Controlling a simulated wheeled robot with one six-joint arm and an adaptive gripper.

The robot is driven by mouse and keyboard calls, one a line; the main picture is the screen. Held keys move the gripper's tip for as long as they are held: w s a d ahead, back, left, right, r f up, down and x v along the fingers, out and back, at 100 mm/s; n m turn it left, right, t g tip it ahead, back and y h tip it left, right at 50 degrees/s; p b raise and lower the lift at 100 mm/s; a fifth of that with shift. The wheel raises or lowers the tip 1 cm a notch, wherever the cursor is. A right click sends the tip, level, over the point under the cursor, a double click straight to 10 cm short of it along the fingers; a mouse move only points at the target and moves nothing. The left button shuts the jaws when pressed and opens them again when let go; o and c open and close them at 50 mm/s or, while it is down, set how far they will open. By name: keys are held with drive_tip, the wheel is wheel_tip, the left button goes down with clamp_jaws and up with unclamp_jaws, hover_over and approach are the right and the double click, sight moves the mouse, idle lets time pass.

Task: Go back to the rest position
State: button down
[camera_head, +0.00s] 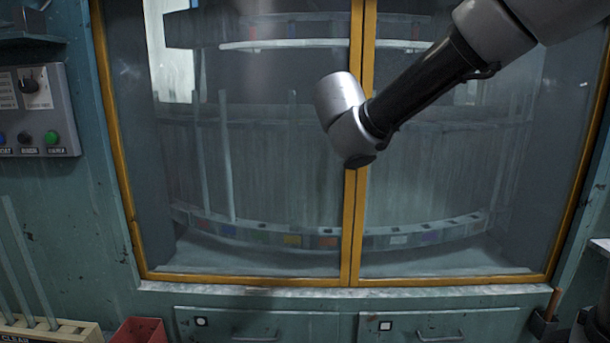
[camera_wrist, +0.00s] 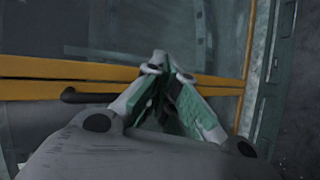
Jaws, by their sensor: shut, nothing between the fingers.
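My gripper (camera_wrist: 168,68) shows in the wrist view with its two green-padded fingers drawn together at the tips, and nothing is held between them. Behind it run the yellow door frame bars (camera_wrist: 50,80) and a dark bar-like handle (camera_wrist: 85,97); I cannot tell whether the fingers touch them. In the head view my arm reaches in from the upper right in front of the glass cabinet, and the gripper itself is hidden there.
The yellow-framed cabinet doors (camera_head: 357,225) look shut. Inside, glass tubes (camera_head: 225,160) stand in a curved rack (camera_head: 290,240) with coloured labels. A control panel (camera_head: 38,110) is at left. A tube holder (camera_head: 50,328) and red bin (camera_head: 138,331) stand low at left; drawers (camera_head: 258,325) are below.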

drive_tip(key=s+d+f+m+g, duration=0.3)
drive_tip(key=s+d+f+g, duration=0.25)
drive_tip(key=s+d, duration=0.4)
drive_tip(key=s+d+f+m+y, duration=0.2)
drive_tip(key=s+d+m+y, duration=0.1)
drive_tip(key=s, duration=0.7)
drive_tip(key=s+d+f+m+y, duration=0.2)
drive_tip(key=s+d+m, duration=0.3)
drive_tip(key=s, duration=0.6)
drive_tip(key=shift+d+f+m+g+y, duration=0.25)
drive_tip(key=shift+f+m+g+y, duration=0.3)
drive_tip(key=shift+y, duration=0.35)
drive_tip(key=shift+r, duration=0.15)
